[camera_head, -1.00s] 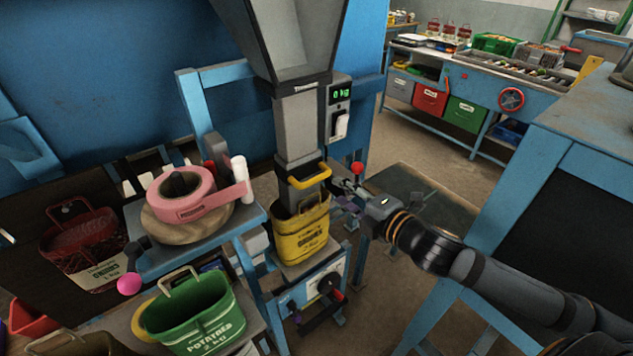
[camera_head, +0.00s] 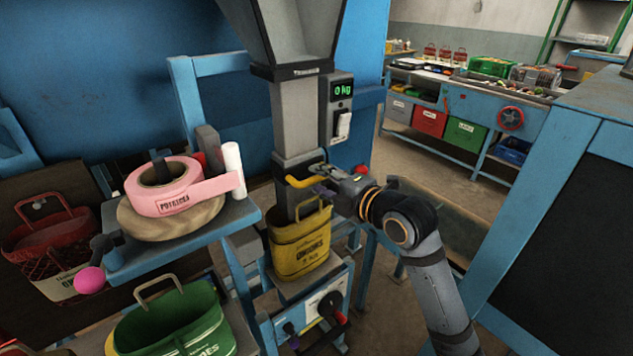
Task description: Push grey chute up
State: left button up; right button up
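The grey chute (camera_head: 294,125) hangs upright under a wide grey hopper (camera_head: 297,35). A yellow handle (camera_head: 298,182) is on the front of its darker lower part, which reaches down to the open yellow onion sack (camera_head: 301,250). My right gripper (camera_head: 318,179) comes in from the right, with its fingers at the right end of the handle. The fingers overlap the handle in the picture; whether they are closed on it cannot be told. My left gripper is out of view.
A scale display (camera_head: 342,89) reading 0 kg is beside the chute. A pink tape roll (camera_head: 168,192) sits on a shelf to the left, above a green sack (camera_head: 175,325). A blue-framed table (camera_head: 545,190) stands close on the right.

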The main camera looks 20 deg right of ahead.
jog(key=shift+x, duration=1.15)
grip_shut()
